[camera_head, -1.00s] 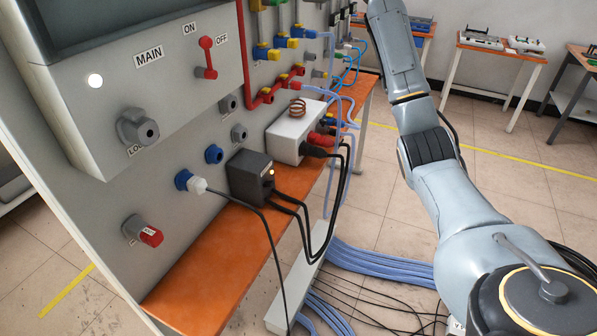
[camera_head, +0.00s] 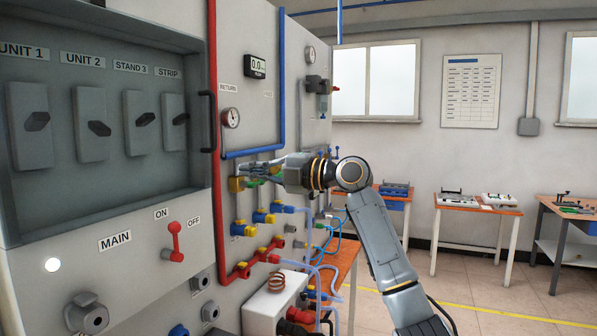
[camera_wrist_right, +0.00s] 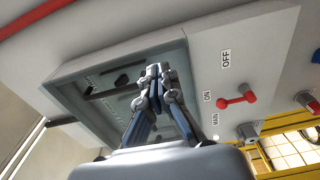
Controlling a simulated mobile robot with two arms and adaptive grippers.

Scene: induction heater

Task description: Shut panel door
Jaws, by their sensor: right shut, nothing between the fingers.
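The grey panel box (camera_head: 105,222) fills the left of the head view. Its recessed front shows several switches under the labels UNIT 1, UNIT 2, STAND 3 and STRIP. The panel door (camera_head: 120,25) looks like a dark, tinted front over this recess; I cannot tell if it sits fully flush. A black handle (camera_head: 208,121) stands at its right edge. My right gripper (camera_head: 244,171) is shut and empty, to the right of the handle and apart from it in the picture. In the right wrist view, its closed fingertips (camera_wrist_right: 158,73) overlap the recessed panel. My left gripper is out of view.
A red main switch (camera_head: 174,242) sits below the recess. Red pipe (camera_head: 213,60), blue pipe (camera_head: 283,80) and a gauge (camera_head: 231,118) are close to my right gripper. Valves (camera_head: 265,216) project below it.

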